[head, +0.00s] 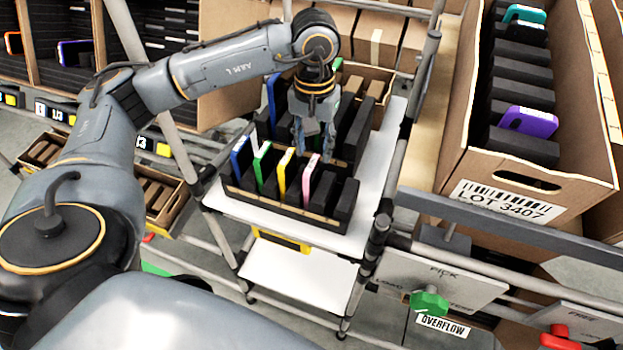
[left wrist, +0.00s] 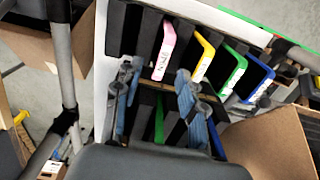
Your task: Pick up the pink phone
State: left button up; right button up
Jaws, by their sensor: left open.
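The pink phone (head: 308,182) stands upright in the front row of a dark-slotted carton (head: 278,216) in the head view. It is the rightmost of the coloured phones in that row. My left gripper (head: 314,150) hangs fingers down over the carton, just behind the pink phone. In the left wrist view the pink phone (left wrist: 165,48) shows its labelled edge, beyond the open fingers of my left gripper (left wrist: 153,92). Nothing is seen between the fingers except carton parts and a green phone (left wrist: 159,118) below. My right gripper is not in view.
Yellow (head: 284,172), green (head: 261,166) and blue (head: 240,156) phones stand left of the pink one, with black dividers (head: 345,198) to its right. A large LOT 3407 carton (head: 545,185) with a purple phone (head: 528,122) stands right. Metal posts flank the white shelf (head: 375,205).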

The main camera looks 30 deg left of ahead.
aim_at(312, 164)
pick_arm(q)
jog(key=shift+w+f, duration=0.1)
jog(key=shift+f, duration=0.15)
jog(key=f+p, duration=0.1)
jog(key=f, duration=0.1)
jog(key=f+p, duration=0.1)
jog(key=f, duration=0.1)
jog(key=shift+s+a, duration=0.2)
jog(key=shift+s, duration=0.2)
jog(key=shift+f, duration=0.4)
jog(key=shift+w+f, duration=0.1)
jog(key=shift+f, duration=0.05)
jog(key=shift+c, duration=0.5)
grip_shut()
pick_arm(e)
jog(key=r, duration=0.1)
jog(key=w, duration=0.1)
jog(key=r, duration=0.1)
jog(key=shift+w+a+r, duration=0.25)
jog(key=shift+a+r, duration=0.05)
